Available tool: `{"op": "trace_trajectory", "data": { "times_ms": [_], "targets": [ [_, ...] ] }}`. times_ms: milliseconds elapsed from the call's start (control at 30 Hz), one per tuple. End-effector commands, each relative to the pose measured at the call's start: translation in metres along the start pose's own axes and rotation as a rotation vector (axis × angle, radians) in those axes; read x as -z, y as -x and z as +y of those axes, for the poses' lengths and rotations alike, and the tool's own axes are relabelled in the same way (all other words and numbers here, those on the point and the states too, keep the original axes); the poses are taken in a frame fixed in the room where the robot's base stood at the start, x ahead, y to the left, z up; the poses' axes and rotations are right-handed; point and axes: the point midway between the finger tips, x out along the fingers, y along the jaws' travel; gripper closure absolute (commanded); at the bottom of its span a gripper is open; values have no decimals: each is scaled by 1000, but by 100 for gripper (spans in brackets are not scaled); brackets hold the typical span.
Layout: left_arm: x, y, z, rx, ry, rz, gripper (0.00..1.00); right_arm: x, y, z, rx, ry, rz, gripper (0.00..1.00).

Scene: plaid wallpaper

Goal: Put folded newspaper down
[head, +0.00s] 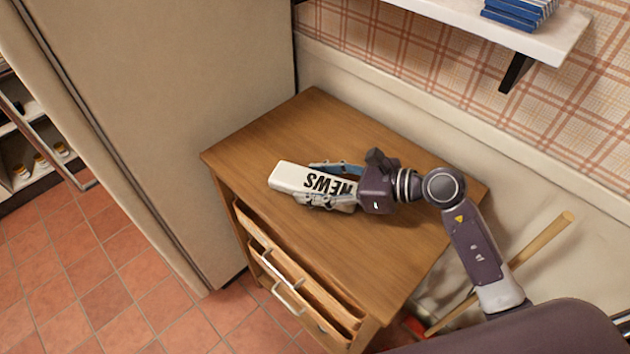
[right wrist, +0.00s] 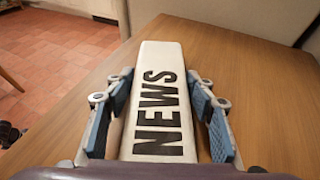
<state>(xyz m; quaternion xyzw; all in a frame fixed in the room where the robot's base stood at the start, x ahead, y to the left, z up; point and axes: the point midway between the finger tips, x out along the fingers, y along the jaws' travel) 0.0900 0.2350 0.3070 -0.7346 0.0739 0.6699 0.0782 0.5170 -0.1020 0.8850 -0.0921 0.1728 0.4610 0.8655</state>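The folded newspaper (head: 285,176) is a flat white bundle with "NEWS" in black letters. It lies lengthwise over the top of the wooden cabinet (head: 318,112); whether it rests on the wood or is slightly above it is hard to tell. My right gripper (head: 321,183) is around the newspaper, with one finger along each long side. In the right wrist view the newspaper (right wrist: 160,75) runs away from the palm, and the blue pads close in on its sides near their tips. My left gripper is not in view.
A tall beige fridge-like unit (head: 190,110) stands to the left of the cabinet. The wall and a white shelf (head: 490,30) with blue books (head: 518,12) are behind. A drawer (head: 300,275) stands partly open in front. The cabinet top around the newspaper is clear.

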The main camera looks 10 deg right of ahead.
Motion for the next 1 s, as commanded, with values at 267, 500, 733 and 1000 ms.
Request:
{"op": "trace_trajectory", "data": {
  "times_ms": [267, 500, 733, 1000],
  "targets": [
    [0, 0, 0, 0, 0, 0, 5, -1, 0, 0, 0, 0, 0, 35],
    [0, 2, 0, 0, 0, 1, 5, -2, 7, -1, 2, 0, 2, 35],
    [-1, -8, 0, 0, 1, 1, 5, 1, 52, -1, 3, 1, 4, 35],
    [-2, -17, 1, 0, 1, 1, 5, -1, 104, 0, 1, -1, 3, 35]
  ]
}}
